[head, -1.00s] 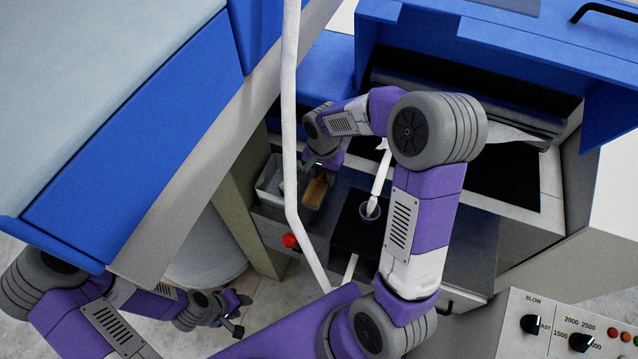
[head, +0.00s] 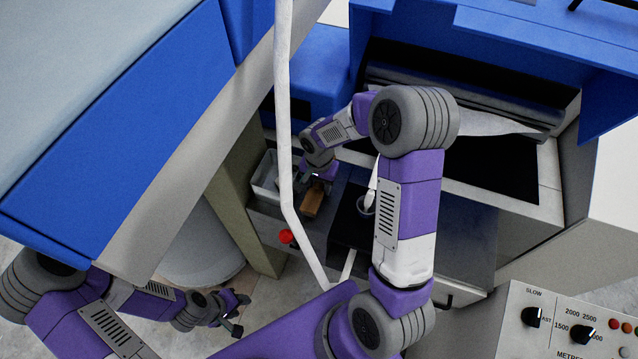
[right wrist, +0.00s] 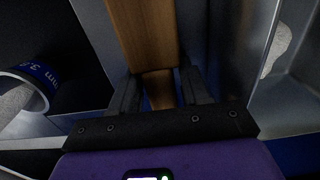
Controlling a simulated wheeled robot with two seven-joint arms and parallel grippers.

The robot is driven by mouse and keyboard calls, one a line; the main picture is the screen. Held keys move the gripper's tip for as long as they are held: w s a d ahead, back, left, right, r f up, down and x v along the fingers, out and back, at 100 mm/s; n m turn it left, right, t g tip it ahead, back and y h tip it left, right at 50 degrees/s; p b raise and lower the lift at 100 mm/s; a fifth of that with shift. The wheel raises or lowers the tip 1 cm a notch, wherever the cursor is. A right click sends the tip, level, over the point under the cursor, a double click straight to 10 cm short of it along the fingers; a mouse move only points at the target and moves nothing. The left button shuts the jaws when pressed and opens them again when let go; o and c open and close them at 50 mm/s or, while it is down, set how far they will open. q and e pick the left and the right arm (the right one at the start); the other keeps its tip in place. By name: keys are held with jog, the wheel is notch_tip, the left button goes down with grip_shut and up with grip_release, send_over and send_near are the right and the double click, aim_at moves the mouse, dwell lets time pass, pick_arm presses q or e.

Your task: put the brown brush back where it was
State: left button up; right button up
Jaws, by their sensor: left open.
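The brown brush (head: 313,202) is on the grey ledge area between a grey bin and a black pad in the head view. In the right wrist view its wooden body (right wrist: 145,35) runs away from my jaws, and a narrower part passes between the fingers. My right gripper (right wrist: 162,92) is shut on it; in the head view this gripper (head: 320,178) is above the brush and hides its far end. I cannot tell whether the brush touches the ledge. My left gripper (head: 240,313) is open and empty, low at the left, far from the brush.
The grey bin (head: 262,186) is just left of the brush. The black pad (head: 350,228) with a blue-ringed cup (head: 365,206) is at its right. A white pole (head: 287,130) and red knob (head: 286,236) stand close. A control panel (head: 555,335) is at lower right.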

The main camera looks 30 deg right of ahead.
jog(key=shift+o, duration=1.1)
jog(key=shift+r, duration=0.15)
jog(key=shift+r+p, duration=0.3)
jog(key=shift+r, duration=0.1)
notch_tip(320, 180, up, 11)
jog(key=p, duration=0.1)
jog(key=shift+r+p, duration=0.2)
jog(key=shift+p, duration=0.15)
